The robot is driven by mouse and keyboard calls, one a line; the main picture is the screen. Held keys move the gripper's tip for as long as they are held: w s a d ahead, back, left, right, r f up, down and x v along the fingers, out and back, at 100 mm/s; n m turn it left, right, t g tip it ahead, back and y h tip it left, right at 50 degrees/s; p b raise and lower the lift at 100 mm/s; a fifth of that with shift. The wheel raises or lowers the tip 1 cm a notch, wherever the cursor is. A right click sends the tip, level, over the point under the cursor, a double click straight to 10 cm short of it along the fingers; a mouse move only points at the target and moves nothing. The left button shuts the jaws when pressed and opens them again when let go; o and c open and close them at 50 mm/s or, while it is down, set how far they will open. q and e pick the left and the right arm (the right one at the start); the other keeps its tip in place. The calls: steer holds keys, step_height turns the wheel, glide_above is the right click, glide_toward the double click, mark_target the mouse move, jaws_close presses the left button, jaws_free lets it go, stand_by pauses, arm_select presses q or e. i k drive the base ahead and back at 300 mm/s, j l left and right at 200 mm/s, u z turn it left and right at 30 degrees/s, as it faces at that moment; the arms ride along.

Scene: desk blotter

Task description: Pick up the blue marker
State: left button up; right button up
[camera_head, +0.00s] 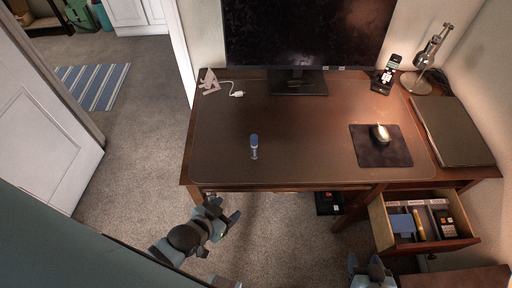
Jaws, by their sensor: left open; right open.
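The blue marker (254,146) stands upright on the brown desk blotter (300,120), left of the middle and toward the front. Its upper part is blue and its lower part is pale. My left gripper (229,208) is open and empty, in front of the desk's front left edge, apart from the marker and to its lower left in the picture. My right gripper (370,261) is open and empty at the bottom of the view, left of the open drawer (462,214).
A monitor (305,30) stands at the back. A mouse (379,134) on a dark pad (366,153) is to the right of the marker. A phone (386,74), a lamp (420,80) and a dark folder (455,132) are further right. The blotter around the marker is clear.

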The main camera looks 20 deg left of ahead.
mark_target(254, 149)
steer(key=k+j+z, duration=0.2)
steer(key=j+z, duration=0.25)
steer(key=k+j+z, duration=0.25)
steer(key=z, duration=0.2)
